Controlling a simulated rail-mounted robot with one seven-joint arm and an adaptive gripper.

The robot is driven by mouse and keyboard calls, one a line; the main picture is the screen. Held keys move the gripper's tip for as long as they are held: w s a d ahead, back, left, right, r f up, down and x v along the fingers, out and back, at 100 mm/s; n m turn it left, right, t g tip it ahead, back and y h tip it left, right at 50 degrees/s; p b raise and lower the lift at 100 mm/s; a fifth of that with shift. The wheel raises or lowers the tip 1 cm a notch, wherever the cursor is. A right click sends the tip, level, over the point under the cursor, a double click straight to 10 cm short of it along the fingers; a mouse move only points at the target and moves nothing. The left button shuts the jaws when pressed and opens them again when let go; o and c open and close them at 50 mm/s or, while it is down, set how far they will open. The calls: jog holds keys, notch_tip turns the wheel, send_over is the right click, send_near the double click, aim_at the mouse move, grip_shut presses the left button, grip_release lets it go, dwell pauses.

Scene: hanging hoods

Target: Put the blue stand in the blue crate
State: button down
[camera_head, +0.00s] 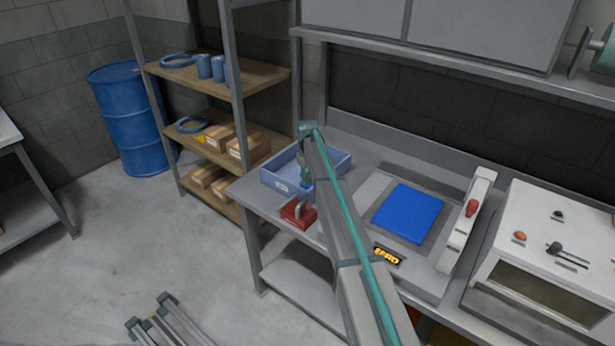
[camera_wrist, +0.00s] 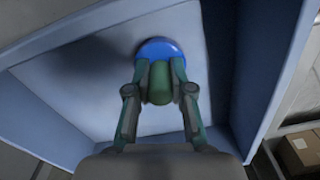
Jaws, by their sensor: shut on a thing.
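The blue crate (camera_head: 334,160) stands on the left end of the grey bench, and its walls also fill the wrist view (camera_wrist: 276,65). My gripper (camera_head: 306,180) reaches down into the crate. In the wrist view, my gripper (camera_wrist: 159,68) is shut around a green upright piece, with the round blue base of the blue stand (camera_wrist: 160,46) at the fingertips. The base is over the crate's floor, inside the walls. I cannot tell whether it touches the floor. In the head view the arm and crate wall mostly hide the stand.
A red block with a metal handle (camera_head: 298,212) sits in front of the crate. A scale-like device with a blue plate (camera_head: 408,212) and a white box (camera_head: 550,245) are to the right. A shelf rack (camera_head: 215,85) with boxes stands behind left, near a blue drum (camera_head: 128,120).

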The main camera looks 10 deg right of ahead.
aim_at(308, 174)
jog(key=shift+f, duration=0.15)
jog(key=c, duration=1)
grip_release()
notch_tip(308, 174, up, 12)
jog(key=b, duration=0.3)
jog(key=shift+b, duration=0.4)
